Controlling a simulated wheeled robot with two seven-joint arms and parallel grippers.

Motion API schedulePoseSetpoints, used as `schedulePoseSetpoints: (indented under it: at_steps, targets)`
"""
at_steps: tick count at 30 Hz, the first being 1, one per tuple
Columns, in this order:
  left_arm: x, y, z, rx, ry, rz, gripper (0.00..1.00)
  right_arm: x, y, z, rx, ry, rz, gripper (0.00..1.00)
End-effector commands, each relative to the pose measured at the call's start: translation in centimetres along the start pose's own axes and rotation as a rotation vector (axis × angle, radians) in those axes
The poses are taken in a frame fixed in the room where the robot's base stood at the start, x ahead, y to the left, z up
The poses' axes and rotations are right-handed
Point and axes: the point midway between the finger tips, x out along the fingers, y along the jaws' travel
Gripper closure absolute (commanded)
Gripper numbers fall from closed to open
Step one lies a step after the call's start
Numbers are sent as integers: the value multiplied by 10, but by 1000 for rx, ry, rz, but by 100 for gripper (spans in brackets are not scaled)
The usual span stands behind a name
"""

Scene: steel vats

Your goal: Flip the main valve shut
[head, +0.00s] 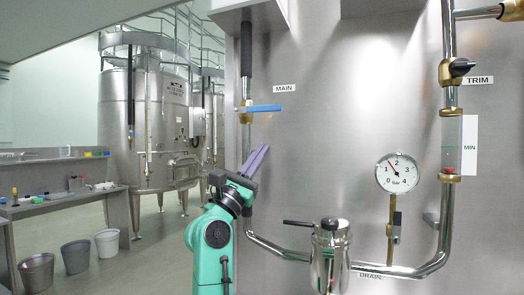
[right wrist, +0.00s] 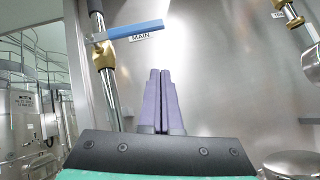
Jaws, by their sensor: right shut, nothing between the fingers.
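The main valve has a blue lever (head: 265,108) on a brass body (head: 245,112), set in a vertical steel pipe at the panel's left edge. The lever points right, level and crosswise to the pipe, with the MAIN label (head: 284,88) above it. My right gripper (head: 264,148) is below the lever, apart from it, with its purple fingers shut and empty, pointing up. In the right wrist view, the blue lever (right wrist: 138,30) and brass body (right wrist: 104,54) are ahead and left of the shut fingers (right wrist: 160,72). My left gripper is not in view.
A pressure gauge (head: 397,173), the TRIM valve (head: 456,69) and a sight glass (head: 450,147) are at the right. A steel canister (head: 330,255) with a black handle stands low, right of my arm. Tanks (head: 148,115), a bench and buckets are at the left.

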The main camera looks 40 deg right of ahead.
Motion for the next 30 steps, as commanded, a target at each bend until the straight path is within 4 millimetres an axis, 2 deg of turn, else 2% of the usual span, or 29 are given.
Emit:
schedulePoseSetpoints:
  at_steps: [1,3,8,26,28,30]
  targets:
    - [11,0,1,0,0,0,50,-16,-5,-4,1,3,1,100]
    - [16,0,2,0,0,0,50,-31,-8,-3,1,3,0,100]
    - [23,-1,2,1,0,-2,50,-50,-13,0,0,1,-1,100]
    - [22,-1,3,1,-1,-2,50,-53,-13,2,-1,1,-1,100]
    - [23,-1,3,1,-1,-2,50,-56,-11,1,-30,-16,19,100]
    - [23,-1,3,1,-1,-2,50,-67,-2,-1,-146,-85,101,100]
